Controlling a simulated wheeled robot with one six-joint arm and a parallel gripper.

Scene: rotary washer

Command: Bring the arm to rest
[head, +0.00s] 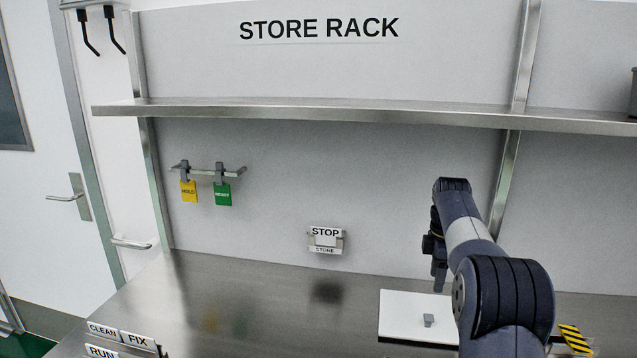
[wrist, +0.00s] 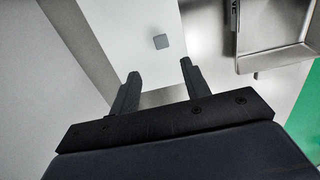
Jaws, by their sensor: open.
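My arm rises at the right of the head view, bent over the steel counter (head: 230,300). My gripper (head: 438,285) hangs down from its end, above the white board, and is partly hidden by the arm. In the wrist view my gripper (wrist: 158,72) shows two dark fingers spread apart, with nothing between them. A small grey block (head: 429,320) sits on the white board (head: 400,305); the block also shows in the wrist view (wrist: 161,41), beyond the fingertips and apart from them.
A steel shelf (head: 330,112) runs across the back wall above the counter. A STOP card (head: 326,234) sits in a wall holder. Yellow (head: 189,191) and green (head: 223,194) tags hang from a rail at left. A striped block (head: 576,339) lies right of my arm. The counter's middle is clear.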

